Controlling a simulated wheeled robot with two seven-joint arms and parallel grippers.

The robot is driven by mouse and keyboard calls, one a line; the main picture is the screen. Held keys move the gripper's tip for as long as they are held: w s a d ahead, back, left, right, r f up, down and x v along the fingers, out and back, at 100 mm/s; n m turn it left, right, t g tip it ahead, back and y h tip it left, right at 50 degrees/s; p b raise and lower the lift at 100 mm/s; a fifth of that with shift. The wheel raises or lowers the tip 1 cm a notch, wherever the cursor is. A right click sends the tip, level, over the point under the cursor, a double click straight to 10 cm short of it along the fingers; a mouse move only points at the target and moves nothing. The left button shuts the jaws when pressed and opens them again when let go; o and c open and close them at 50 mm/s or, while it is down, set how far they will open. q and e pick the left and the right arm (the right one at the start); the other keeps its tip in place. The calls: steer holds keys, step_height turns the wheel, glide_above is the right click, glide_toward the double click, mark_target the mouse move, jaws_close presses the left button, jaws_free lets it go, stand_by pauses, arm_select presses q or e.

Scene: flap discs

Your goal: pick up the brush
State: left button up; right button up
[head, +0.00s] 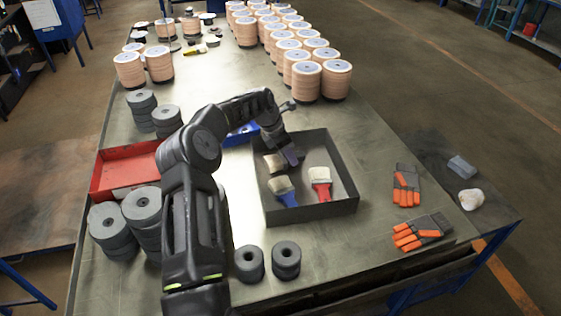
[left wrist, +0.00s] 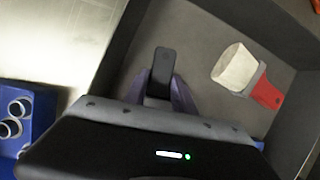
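The dark tray (head: 328,211) holds three brushes with pale bristles. One brush (head: 273,162) lies by its left wall, its dark handle partly covered by my left gripper (head: 291,157). In the left wrist view the dark handle (left wrist: 163,66) sits between my left gripper's fingers (left wrist: 161,90), which meet its sides; its bristles are hidden there. A blue-handled brush (head: 283,189) and a red-handled brush (head: 320,180) lie nearer the front; the red one also shows in the left wrist view (left wrist: 268,93). My right gripper is not in view.
A red bin (head: 118,168) and a blue bin (head: 240,134) stand left of the tray. Stacks of grey discs (head: 107,226) and tan disc stacks (head: 305,80) stand around. Orange-and-grey gloves (head: 419,233) lie right of the tray. The tray's walls surround my left gripper.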

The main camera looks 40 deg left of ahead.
arm_select(q)
jaws_close()
stand_by(0.3)
steer(key=shift+r, duration=0.65)
step_height(320, 180, up, 9)
steer(key=b, duration=0.2)
steer(key=shift+f, duration=0.15)
